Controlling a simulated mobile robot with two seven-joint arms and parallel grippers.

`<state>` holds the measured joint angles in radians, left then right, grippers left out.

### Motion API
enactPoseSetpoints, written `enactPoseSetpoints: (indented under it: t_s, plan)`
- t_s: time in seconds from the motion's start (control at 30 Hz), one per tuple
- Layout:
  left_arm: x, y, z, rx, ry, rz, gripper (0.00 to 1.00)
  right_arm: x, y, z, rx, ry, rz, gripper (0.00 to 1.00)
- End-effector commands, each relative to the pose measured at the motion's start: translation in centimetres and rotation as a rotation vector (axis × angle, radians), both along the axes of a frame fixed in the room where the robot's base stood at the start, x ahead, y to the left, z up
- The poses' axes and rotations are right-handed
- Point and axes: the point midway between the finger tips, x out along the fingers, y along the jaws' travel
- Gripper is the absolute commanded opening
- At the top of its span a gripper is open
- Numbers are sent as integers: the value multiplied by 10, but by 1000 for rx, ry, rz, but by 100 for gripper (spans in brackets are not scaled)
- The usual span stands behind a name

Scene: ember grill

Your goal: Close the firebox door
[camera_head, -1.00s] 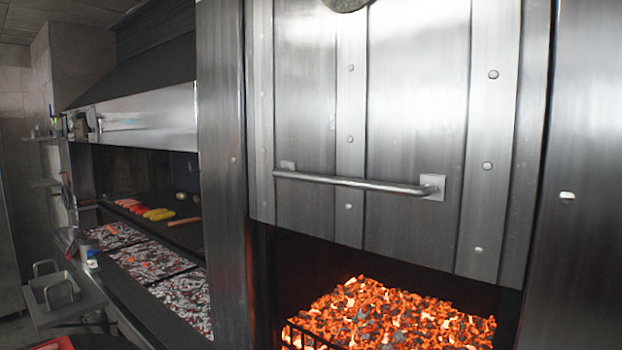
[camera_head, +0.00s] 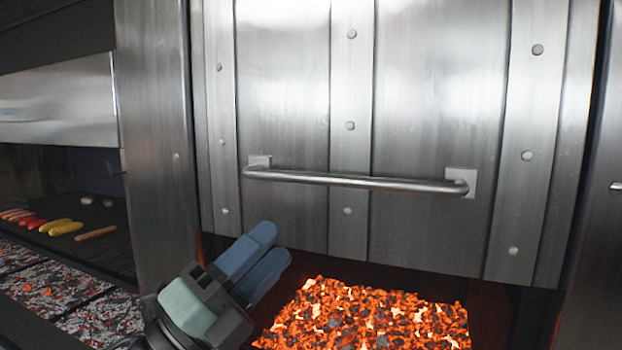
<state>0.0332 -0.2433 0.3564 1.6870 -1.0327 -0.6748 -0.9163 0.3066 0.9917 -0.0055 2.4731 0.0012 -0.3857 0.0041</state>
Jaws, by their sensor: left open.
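The firebox door (camera_head: 430,110) is a riveted steel panel in the head view. It is raised, with its lower edge above an open gap where embers (camera_head: 370,318) glow. A horizontal bar handle (camera_head: 360,182) runs across the lower part of the door. My left gripper (camera_head: 277,252) has blue fingers and is open and empty. It is below the left end of the handle, apart from it, in front of the door's lower edge and the opening. My right gripper is not in view.
A steel post (camera_head: 155,150) stands left of the door. Further left is a grill (camera_head: 110,250) with corn and sausages on it, above beds of coals (camera_head: 95,318). Another steel panel borders the door on the right.

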Motion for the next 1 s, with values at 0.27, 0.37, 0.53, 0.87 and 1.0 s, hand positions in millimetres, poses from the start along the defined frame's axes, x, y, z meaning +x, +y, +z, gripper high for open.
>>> enactPoseSetpoints:
  t_s: [0.27, 0.37, 0.53, 0.87, 1.0]
  plan:
    - [12, -16, 19, 3, -13, -2, 42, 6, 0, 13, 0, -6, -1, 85]
    - [25, -28, 30, 3, -14, -5, 42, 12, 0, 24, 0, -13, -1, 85]
    - [48, -50, 51, 1, -14, -4, 42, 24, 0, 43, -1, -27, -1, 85]
    - [75, -78, 72, 3, -13, -1, 42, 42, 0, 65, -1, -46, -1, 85]
    - [78, -81, 73, 4, -13, -1, 42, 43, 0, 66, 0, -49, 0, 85]
